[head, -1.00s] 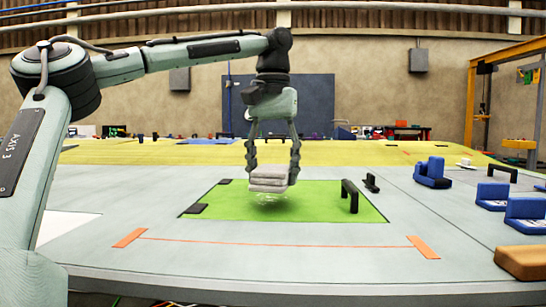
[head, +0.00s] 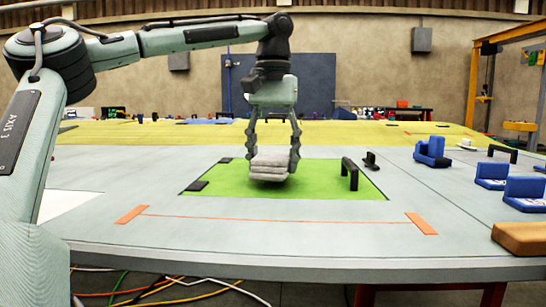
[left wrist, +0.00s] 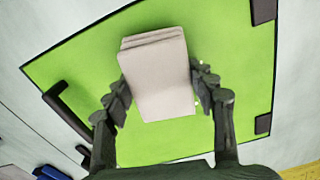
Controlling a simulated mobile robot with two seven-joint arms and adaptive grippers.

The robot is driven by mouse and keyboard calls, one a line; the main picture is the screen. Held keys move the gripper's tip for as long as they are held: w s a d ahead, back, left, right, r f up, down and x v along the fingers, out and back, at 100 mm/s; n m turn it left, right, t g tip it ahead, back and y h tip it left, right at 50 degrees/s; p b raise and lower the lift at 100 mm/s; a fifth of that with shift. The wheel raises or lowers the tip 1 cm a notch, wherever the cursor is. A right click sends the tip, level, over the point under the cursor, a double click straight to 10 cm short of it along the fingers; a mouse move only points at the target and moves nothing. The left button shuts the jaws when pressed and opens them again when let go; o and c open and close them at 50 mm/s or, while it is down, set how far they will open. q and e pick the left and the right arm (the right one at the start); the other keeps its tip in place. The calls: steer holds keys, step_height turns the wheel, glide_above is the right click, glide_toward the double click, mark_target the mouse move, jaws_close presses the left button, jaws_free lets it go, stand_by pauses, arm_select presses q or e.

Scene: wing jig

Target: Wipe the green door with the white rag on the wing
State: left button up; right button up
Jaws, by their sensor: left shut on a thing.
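The green door (head: 320,190) is a bright green panel lying flat in the pale wing top, with a black handle (head: 350,174) near its right side. My left gripper (head: 272,163) points down over the door's middle, shut on the white rag (head: 268,172). The rag is a folded, layered block, greyish white, and it also shows between the fingers in the left wrist view (left wrist: 160,80). The rag is low over the door; I cannot tell whether it touches. The patch of door under it is hidden. My right gripper is not in view.
Blue blocks (head: 432,152) stand right of the door on the wing (head: 120,175), with more blue pieces (head: 524,192) farther right. A tan block (head: 520,237) sits at the right front edge. An orange line (head: 280,220) crosses clear surface before the door. Cables (head: 150,287) lie below.

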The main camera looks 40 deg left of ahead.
arm_select(q)
steer(key=shift+f, duration=0.95)
steer(key=shift+w+a+r, duration=0.15)
steer(key=shift+w+a, duration=1.2)
steer(key=shift+w, duration=0.25)
steer(key=shift+w+a+f, duration=0.1)
steer(key=shift+w+a, duration=1.05)
steer(key=shift+w, duration=0.2)
steer(key=shift+w+a+f, duration=0.1)
steer(key=shift+w+a, duration=1)
steer(key=shift+w, duration=0.2)
steer(key=shift+w+r, duration=0.1)
